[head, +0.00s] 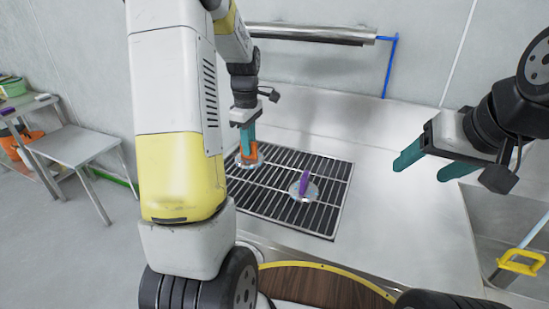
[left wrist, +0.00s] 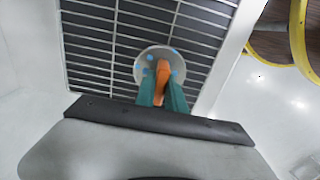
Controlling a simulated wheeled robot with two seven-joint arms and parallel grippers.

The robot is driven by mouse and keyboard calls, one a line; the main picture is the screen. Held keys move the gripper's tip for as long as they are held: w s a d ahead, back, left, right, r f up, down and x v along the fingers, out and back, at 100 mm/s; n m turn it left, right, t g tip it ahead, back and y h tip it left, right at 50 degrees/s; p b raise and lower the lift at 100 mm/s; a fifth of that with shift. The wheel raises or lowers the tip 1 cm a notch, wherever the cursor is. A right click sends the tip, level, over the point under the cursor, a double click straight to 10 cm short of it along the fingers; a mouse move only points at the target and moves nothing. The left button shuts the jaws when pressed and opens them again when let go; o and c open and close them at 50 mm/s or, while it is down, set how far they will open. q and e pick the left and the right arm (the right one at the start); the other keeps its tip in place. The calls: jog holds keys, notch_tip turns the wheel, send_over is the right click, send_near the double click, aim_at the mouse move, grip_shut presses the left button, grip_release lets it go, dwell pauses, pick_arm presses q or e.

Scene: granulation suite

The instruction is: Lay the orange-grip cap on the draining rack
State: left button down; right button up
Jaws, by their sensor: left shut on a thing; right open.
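The orange-grip cap is a pale round disc with an orange grip (head: 249,154) in the head view. It also shows in the left wrist view as a disc with blue spots (left wrist: 150,58). My left gripper (head: 248,140) is shut on its orange grip, with the disc below the fingers over the draining rack. I cannot tell whether the disc touches the bars. The draining rack (head: 270,205) is a black slatted grid set in the steel counter. A cap with a purple grip (head: 304,183) lies on the rack to the right. My right gripper (head: 425,165) is open and empty above the counter.
A steel side table (head: 75,145) stands at the left. A steel cylinder (head: 310,34) and a blue pipe (head: 391,65) are on the back wall. A sink with a yellow-handled tool (head: 521,262) is at the right. The counter right of the rack is clear.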

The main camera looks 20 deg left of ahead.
aim_at(250, 157)
pick_arm(q)
jog(key=shift+f, duration=3.45)
jog(key=c, duration=1.4)
grip_release()
jog(key=shift+f, duration=0.1)
